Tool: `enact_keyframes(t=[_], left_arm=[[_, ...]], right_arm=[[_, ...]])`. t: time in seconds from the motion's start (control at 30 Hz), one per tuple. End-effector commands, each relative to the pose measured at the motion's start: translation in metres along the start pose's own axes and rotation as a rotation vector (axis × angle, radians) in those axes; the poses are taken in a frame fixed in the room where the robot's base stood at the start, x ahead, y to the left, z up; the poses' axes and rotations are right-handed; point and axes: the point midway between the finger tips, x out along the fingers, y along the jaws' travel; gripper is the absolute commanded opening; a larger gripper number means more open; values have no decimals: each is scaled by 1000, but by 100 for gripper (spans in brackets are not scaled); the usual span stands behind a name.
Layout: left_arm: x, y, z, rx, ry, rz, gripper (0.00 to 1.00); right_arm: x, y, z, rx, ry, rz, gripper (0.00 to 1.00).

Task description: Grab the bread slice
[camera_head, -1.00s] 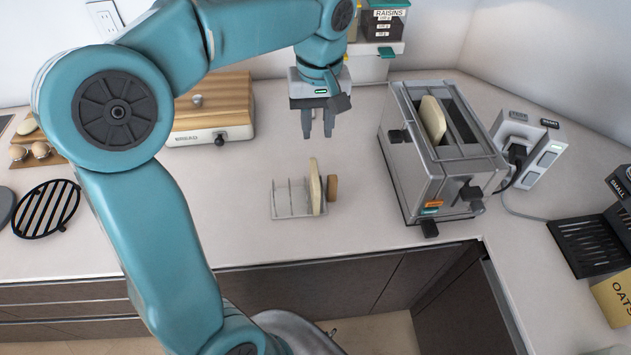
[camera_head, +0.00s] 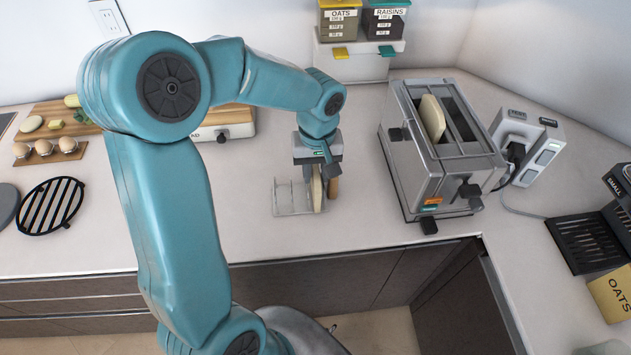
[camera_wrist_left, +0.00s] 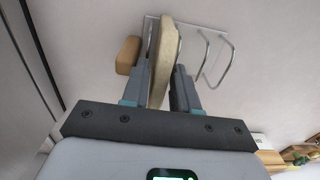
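A pale bread slice (camera_head: 317,190) stands upright in the wire toast rack (camera_head: 281,197) on the counter. My left gripper (camera_head: 317,180) is lowered over the rack, pointing down. In the left wrist view the slice (camera_wrist_left: 164,55) lies between the two fingers of my left gripper (camera_wrist_left: 163,75), one on each side. The fingers are apart; whether they touch the slice is not clear. The rack's wires (camera_wrist_left: 214,50) show to the right of the slice. A second bread slice (camera_head: 432,117) stands in a slot of the metal toaster (camera_head: 415,165). My right gripper is not in view.
A small brown block (camera_head: 333,187) sits close beside the slice, also seen in the left wrist view (camera_wrist_left: 128,55). A socket block (camera_head: 528,147) stands right of the toaster. A round black trivet (camera_head: 49,206) lies far left.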

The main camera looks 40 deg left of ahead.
Motion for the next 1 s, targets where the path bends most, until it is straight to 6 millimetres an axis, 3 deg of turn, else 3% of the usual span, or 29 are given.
enact_keyframes(t=[0.1, 0.2, 0.63, 0.77, 1.0], left_arm=[[0, 0, 0, 0, 0, 0, 29], [0, 0, 0, 0, 0, 0, 3], [-6, 0, 0, 0, 1, 0, 3], [-21, 0, -1, 0, 5, 2, 3], [-75, -1, -1, 0, 6, 4, 3]], right_arm=[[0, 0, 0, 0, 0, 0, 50], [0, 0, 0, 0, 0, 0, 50], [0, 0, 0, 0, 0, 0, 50], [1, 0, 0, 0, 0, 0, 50], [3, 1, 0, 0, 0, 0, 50]])
